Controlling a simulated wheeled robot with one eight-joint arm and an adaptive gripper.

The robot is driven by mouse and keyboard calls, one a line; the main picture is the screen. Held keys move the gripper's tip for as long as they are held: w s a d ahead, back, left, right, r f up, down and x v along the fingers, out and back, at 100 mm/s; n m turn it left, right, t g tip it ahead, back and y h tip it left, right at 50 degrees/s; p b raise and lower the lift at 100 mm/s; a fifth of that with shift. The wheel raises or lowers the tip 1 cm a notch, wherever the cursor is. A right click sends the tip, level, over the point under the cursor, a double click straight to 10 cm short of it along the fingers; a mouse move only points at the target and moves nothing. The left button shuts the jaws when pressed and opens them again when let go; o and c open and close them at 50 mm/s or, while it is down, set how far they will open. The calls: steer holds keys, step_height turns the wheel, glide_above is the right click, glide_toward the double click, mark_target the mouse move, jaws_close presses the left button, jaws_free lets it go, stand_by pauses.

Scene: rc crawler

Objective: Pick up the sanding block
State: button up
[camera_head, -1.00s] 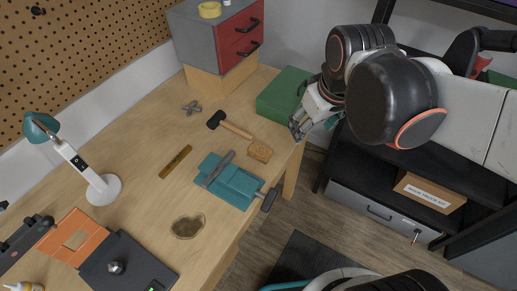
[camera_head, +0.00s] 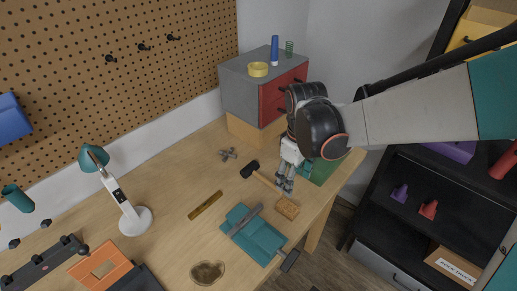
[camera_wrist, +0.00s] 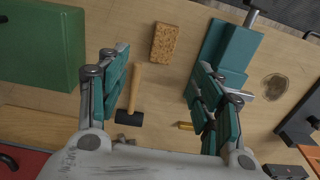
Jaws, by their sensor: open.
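The sanding block appears to be a tan, speckled, cork-like block (camera_head: 287,207) lying on the workbench near its right edge. In the wrist view the block (camera_wrist: 164,43) lies at top centre, between and beyond the finger tips. My gripper (camera_head: 285,184) is above the bench, just behind the block in the head view. In the wrist view my gripper (camera_wrist: 163,65) has its teal-padded fingers wide apart with nothing held between them. The block looks apart from both fingers.
A hammer (camera_wrist: 136,88) lies close to the block, its handle end near it. A teal vise (camera_head: 255,236) is on the block's other side. A green box (camera_wrist: 40,45) stands left in the wrist view. A grey-and-red drawer cabinet (camera_head: 247,90) stands at the back.

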steer(key=b, duration=0.2)
glide_above(288, 205)
step_height(288, 205, down, 8)
steer(key=shift+s+f, duration=0.1)
steer(key=shift+s, duration=0.05)
step_height(288, 205, down, 5)
steer(key=shift+f+b, duration=0.1)
steer(key=shift+b, duration=1.15)
steer(key=c, duration=1.2)
steer(key=shift+r, duration=0.25)
step_height(288, 205, up, 20)
steer(key=p, duration=1.3)
steer(key=shift+f+p, duration=0.15)
steer(key=shift+p, duration=0.2)
jaws_close()
